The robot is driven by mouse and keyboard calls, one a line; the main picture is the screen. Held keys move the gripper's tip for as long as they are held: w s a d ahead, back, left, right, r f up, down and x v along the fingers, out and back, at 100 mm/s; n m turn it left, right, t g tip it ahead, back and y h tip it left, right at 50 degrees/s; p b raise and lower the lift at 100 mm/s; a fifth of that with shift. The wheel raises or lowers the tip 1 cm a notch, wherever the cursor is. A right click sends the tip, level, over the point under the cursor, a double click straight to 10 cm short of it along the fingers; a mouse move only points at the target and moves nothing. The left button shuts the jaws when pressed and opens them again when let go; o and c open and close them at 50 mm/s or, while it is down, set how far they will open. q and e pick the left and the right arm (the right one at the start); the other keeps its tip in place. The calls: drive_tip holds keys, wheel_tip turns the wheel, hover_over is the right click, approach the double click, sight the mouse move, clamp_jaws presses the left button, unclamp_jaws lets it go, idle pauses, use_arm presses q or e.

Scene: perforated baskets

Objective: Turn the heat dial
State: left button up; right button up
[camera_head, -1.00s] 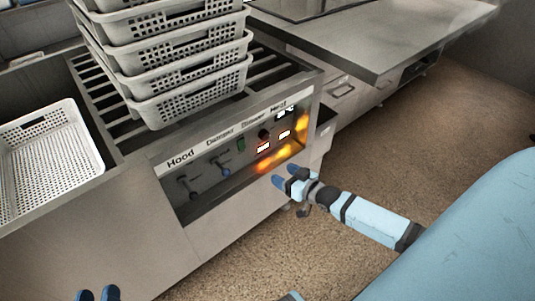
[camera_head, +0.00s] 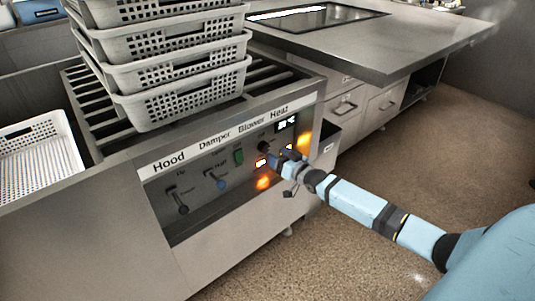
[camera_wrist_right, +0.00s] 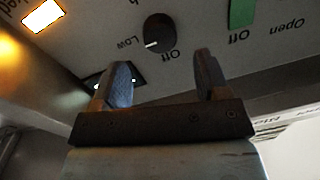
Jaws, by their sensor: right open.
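The heat dial (camera_head: 264,147) is a small black round knob on the control panel, under the "Heat" label. In the right wrist view the dial (camera_wrist_right: 158,32) shows a white mark, with "Low" and "Off" printed beside it. My right gripper (camera_head: 281,157) is close to the panel, just right of and below the dial. In the wrist view my right gripper (camera_wrist_right: 162,72) is open and empty. The dial lies beyond the fingertips, between their lines, and no finger is seen touching it. My left gripper is out of view.
A green switch (camera_head: 238,156) and two levers, the damper (camera_head: 219,182) and hood (camera_head: 181,205), sit left of the dial. Stacked perforated baskets (camera_head: 185,75) stand above the panel. A worktop (camera_head: 400,38) with drawers is behind, and open floor (camera_head: 420,170) lies right.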

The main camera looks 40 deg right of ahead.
sight(267, 148)
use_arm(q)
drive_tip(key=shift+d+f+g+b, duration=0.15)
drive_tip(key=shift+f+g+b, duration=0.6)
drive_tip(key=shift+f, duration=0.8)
use_arm(e)
drive_tip(key=shift+w+a, duration=0.2)
drive_tip(key=shift+w, duration=1.15)
drive_tip(key=shift+w+a, duration=0.2)
drive_tip(key=shift+w, duration=1.1)
drive_tip(key=shift+c, duration=0.5)
